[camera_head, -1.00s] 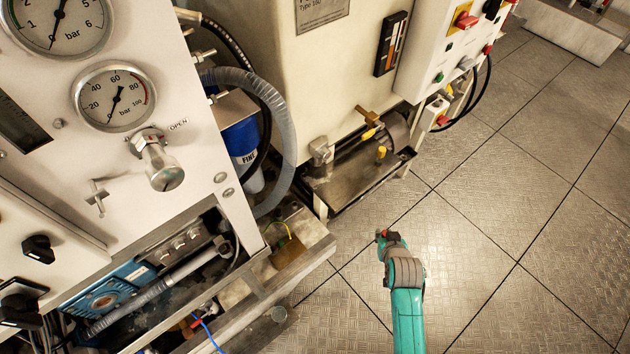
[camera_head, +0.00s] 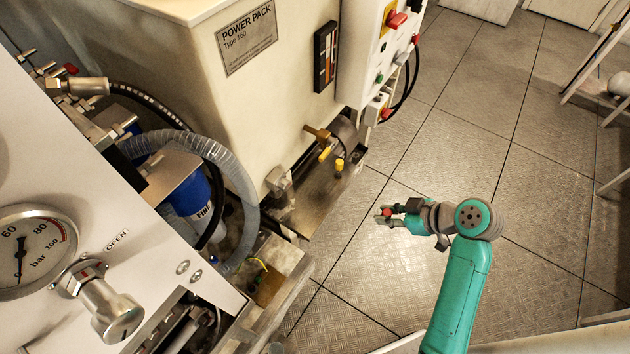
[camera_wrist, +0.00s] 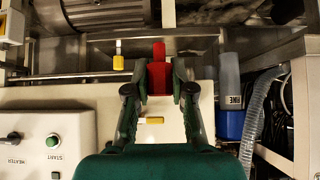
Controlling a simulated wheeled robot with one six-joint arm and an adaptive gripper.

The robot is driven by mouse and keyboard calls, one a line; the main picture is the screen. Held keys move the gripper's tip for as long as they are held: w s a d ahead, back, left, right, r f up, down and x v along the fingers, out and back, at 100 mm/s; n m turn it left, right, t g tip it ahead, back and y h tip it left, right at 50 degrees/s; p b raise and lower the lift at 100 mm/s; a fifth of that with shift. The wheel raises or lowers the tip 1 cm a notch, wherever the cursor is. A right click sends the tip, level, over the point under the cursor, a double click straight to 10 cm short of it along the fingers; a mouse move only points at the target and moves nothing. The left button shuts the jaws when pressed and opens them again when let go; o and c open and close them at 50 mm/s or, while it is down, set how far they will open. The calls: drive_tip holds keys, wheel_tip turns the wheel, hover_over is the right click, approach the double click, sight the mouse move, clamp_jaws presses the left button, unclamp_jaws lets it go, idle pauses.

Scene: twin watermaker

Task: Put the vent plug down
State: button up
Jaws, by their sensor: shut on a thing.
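The vent plug (camera_wrist: 158,72) is a red piece between the fingertips of my gripper (camera_wrist: 159,82) in the wrist view. A small red spot of the plug (camera_head: 387,212) also shows at the tip of my gripper (camera_head: 382,215) in the head view. My gripper is shut on the plug and points left, in front of the power pack. It appears held in the air over the floor, apart from the machines. The plug's lower part is partly hidden by the fingers.
The power pack (camera_head: 275,120) stands left of my gripper, with a metal tray (camera_head: 315,200) and yellow-handled valves (camera_head: 325,154) at its foot. A blue filter (camera_head: 193,195) and grey hose (camera_head: 240,180) are further left. The tiled floor (camera_head: 450,150) is largely clear.

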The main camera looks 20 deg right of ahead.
drive_tip(key=shift+w+a+r, duration=0.1)
drive_tip(key=shift+w+r, duration=0.05)
drive_tip(key=shift+w, duration=0.05)
drive_tip(key=w+a, duration=0.3)
drive_tip(key=w, duration=0.2)
drive_tip(key=w+a+f, duration=0.1)
drive_tip(key=w+a, duration=0.3)
drive_tip(key=w, duration=0.1)
drive_tip(key=w+a+f, duration=0.1)
drive_tip(key=w+a, duration=0.3)
drive_tip(key=w, duration=0.1)
drive_tip(key=shift+w+f, duration=0.15)
drive_tip(key=shift+f, duration=2)
drive_tip(key=shift+w+a+f, duration=0.15)
drive_tip(key=shift+w+f, duration=0.05)
drive_tip(key=shift+f, duration=0.2)
drive_tip(key=o, duration=0.9)
drive_tip(key=shift+f, duration=0.1)
